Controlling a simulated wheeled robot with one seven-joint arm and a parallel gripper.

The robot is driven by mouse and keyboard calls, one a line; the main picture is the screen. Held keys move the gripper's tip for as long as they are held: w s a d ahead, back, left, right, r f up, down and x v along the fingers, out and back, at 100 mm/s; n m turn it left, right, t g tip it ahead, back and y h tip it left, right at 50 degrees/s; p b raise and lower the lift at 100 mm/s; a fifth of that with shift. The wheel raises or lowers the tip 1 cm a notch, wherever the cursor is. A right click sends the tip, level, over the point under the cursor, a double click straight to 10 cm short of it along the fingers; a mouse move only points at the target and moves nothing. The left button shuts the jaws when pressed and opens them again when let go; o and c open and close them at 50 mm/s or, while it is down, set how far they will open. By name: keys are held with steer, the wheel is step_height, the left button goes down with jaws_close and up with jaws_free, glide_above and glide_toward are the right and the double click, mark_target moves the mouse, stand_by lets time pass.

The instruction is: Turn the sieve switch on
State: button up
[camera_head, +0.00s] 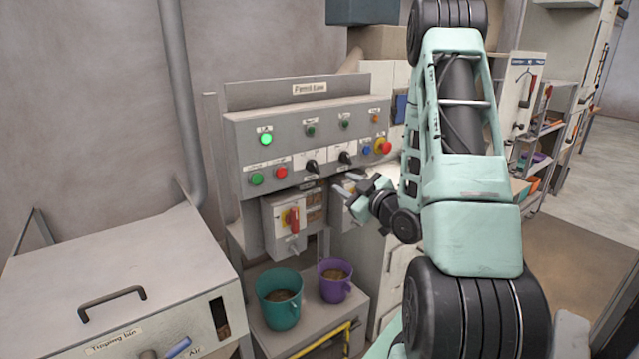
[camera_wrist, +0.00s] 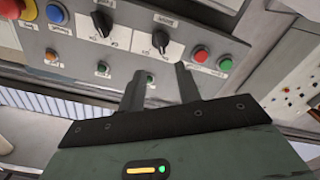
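A grey control panel (camera_head: 240,150) has two black rotary switches, a left one (camera_head: 312,167) and a right one (camera_head: 345,158). The wrist view shows the panel turned about, with the head view's right switch (camera_wrist: 102,24) at left and the left switch (camera_wrist: 160,42) nearer the middle. Their labels are too small to read, so I cannot tell which is the sieve switch. My gripper (camera_head: 345,184) is open and empty, just below and in front of the panel. In the wrist view its fingertips (camera_wrist: 160,70) point toward the left switch, apart from it.
A green button (camera_head: 256,179), a red button (camera_head: 281,172), a blue button (camera_head: 366,150) and a red emergency stop (camera_head: 383,146) flank the switches. A green lamp (camera_head: 266,139) is lit. Below are a box with a red handle (camera_head: 292,220), a teal bucket (camera_head: 280,312) and a purple bucket (camera_head: 334,291).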

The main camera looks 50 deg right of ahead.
mark_target(316, 168)
steer(key=shift+w+f+b, duration=0.15)
steer(key=shift+f+b, duration=0.05)
steer(key=shift+b, duration=0.65)
steer(key=p+x, duration=0.1)
steer(key=x, duration=0.2)
steer(key=p+x, duration=0.2)
steer(key=x, duration=0.2)
steer(key=p+x, duration=0.1)
steer(key=x, duration=0.2)
steer(key=shift+w+d+r+p, duration=0.1)
steer(key=shift+w+r+p, duration=0.2)
steer(key=shift+p, duration=0.05)
steer(key=shift+w+d+f, duration=0.1)
steer(key=shift+w+d, duration=0.05)
steer(key=shift+w, duration=0.35)
jaws_close()
